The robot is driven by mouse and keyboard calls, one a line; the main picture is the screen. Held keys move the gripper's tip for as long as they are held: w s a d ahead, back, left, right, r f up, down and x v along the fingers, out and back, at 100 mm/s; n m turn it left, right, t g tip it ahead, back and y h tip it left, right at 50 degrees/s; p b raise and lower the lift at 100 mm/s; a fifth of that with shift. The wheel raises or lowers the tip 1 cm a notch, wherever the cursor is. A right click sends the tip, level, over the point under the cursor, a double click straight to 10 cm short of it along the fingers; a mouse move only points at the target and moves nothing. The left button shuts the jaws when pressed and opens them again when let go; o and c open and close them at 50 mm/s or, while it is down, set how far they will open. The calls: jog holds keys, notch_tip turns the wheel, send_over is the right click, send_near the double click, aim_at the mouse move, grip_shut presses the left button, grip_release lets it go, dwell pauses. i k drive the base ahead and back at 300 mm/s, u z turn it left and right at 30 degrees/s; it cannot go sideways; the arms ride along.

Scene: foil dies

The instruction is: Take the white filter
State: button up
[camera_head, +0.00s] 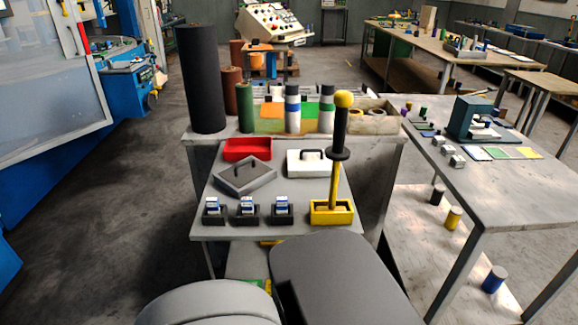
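A white rectangular block or tray (308,163) with a dark handle lies on the grey table (290,226), right of centre. It is the plainest white thing there, but I cannot tell for sure that it is the filter. Nothing covers it except the yellow-and-black tool standing close to its right side. Two cylinders, one with a blue band (292,108) and one with a green band (327,108), stand upright behind it and are partly white. My gripper is not in view; only grey parts of my own body show at the bottom.
A red tray (247,149) and a grey block with a handle (244,176) lie to the left. Several small dark holders line the front edge. A tall yellow-and-black tool (336,150) stands in a yellow tray (347,212). A tall black cylinder (202,80) stands back left.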

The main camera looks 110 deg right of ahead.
aim_at(305, 163)
jog(key=z, duration=3.55)
jog(key=k, duration=0.65)
jog(key=u, duration=1)
jog(key=i, duration=1.4)
jog(key=z, duration=0.75)
